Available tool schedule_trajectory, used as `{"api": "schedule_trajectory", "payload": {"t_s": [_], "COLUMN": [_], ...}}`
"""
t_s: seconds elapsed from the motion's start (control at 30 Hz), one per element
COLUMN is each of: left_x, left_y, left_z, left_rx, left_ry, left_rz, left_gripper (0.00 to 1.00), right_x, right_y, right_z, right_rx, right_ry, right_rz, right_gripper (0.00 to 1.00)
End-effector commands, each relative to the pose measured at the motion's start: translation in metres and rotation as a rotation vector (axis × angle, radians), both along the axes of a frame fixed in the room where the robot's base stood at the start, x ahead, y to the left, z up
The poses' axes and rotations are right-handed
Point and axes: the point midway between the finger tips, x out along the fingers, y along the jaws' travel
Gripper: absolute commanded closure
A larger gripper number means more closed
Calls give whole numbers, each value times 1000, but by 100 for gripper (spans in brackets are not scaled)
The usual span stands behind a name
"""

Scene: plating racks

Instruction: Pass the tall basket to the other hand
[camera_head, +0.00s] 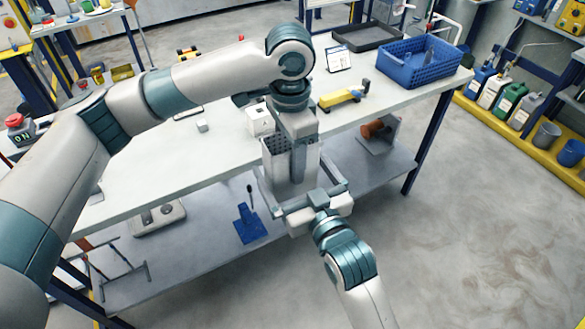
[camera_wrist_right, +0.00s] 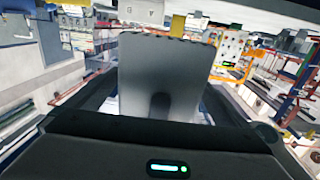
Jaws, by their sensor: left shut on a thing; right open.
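The tall basket (camera_head: 280,172) is grey, with a perforated upper part. It is held upright in front of the table's near edge in the head view. My left gripper (camera_head: 297,150) reaches down from above and is shut on its upper part; its grip is partly hidden. My right gripper (camera_head: 303,187) comes from below right, open, with one finger on either side of the basket's lower part. In the right wrist view the basket (camera_wrist_right: 165,70) is a smooth grey wall between the dark open fingers. Whether those fingers touch it, I cannot tell.
The white table (camera_head: 215,155) lies behind the basket. A blue holder (camera_head: 248,225) stands on the lower shelf. The floor at right is clear.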

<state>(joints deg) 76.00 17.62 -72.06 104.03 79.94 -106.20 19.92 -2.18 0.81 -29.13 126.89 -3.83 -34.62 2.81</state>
Motion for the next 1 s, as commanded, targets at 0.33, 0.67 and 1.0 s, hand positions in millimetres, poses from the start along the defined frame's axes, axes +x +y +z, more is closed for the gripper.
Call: {"api": "schedule_trajectory", "payload": {"t_s": [0.33,0.67,1.0], "left_x": [0,0,1], "left_y": [0,0,-1], "left_z": [1,1,20], "left_rx": [0,-1,-1], "left_ry": [-1,0,-2], "left_rz": [0,0,0], "left_gripper": [39,31,31], "right_x": [0,0,0], "right_y": [0,0,0], "right_z": [3,2,2], "right_rx": [2,2,2], "right_ry": [-4,-4,-4], "right_rz": [0,0,0], "right_gripper": [45,45,45]}}
